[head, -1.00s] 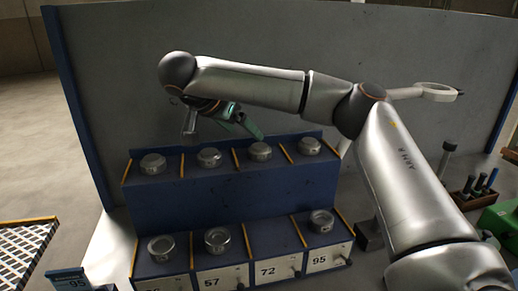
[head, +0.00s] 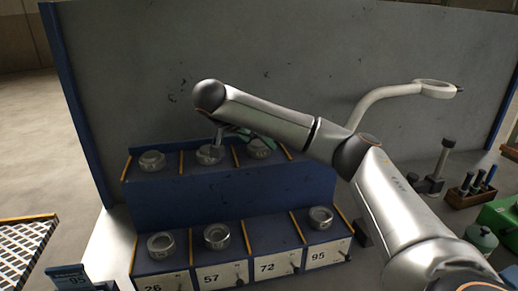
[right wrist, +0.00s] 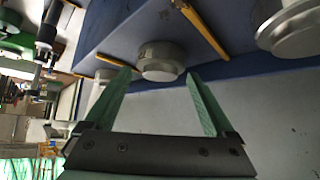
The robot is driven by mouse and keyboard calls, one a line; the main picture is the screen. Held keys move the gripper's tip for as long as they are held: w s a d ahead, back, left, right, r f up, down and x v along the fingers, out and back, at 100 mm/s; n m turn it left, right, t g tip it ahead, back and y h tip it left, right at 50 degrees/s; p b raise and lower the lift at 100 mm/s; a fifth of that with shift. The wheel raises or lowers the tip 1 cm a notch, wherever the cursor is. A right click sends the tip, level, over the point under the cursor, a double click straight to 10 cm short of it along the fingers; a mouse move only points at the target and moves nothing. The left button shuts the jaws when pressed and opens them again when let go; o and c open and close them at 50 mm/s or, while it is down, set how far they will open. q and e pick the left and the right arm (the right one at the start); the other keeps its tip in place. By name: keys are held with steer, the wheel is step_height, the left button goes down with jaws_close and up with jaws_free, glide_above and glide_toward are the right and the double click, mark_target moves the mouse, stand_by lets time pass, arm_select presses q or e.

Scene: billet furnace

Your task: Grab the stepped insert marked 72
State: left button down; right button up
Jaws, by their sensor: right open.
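A blue two-tier rack (head: 225,200) carries round grey metal inserts. On the upper tier, the third insert from the left (head: 259,148) is in line with the label 72 (head: 268,267) on the front below. No mark on the inserts is legible. The lower place behind the label 72 is empty. My right gripper (head: 252,137) is over the upper tier by that third insert, partly hidden by its own arm. In the right wrist view my right gripper (right wrist: 159,75) is open, with an insert (right wrist: 161,61) ahead between its green fingertips, not gripped. My left gripper is not in view.
Other upper inserts (head: 152,160) stand close by, separated by yellow dividers (head: 182,162). Lower inserts stand behind labels 26, 57 and 95. A grey panel (head: 290,60) rises behind the rack. A tool holder (head: 470,192) is at right.

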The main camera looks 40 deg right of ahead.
steer(key=shift+x, duration=1.1)
jaws_close()
steer(key=shift+r, duration=0.1)
